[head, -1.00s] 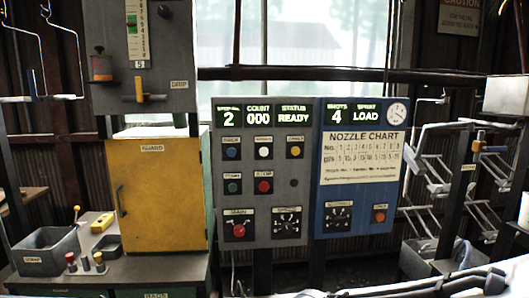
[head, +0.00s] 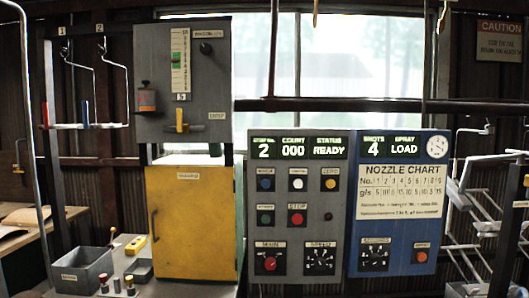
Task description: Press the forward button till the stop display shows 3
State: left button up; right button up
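The grey control panel (head: 345,225) faces me at the centre right. Its leftmost green display (head: 264,152) reads 2; the small label above it is blurred. Below are a blue button (head: 265,184), a white button (head: 297,184) and a yellow button (head: 330,184). The other button labels are too small to read, so I cannot tell which is forward. Neither gripper is in view.
The adjoining blue panel (head: 433,200) shows 4, LOAD and a nozzle chart (head: 401,190). A red knob (head: 270,263) and dials sit low on the panels. A yellow cabinet (head: 195,225) and grey bin (head: 82,270) stand left. Hanger racks (head: 480,200) are at right.

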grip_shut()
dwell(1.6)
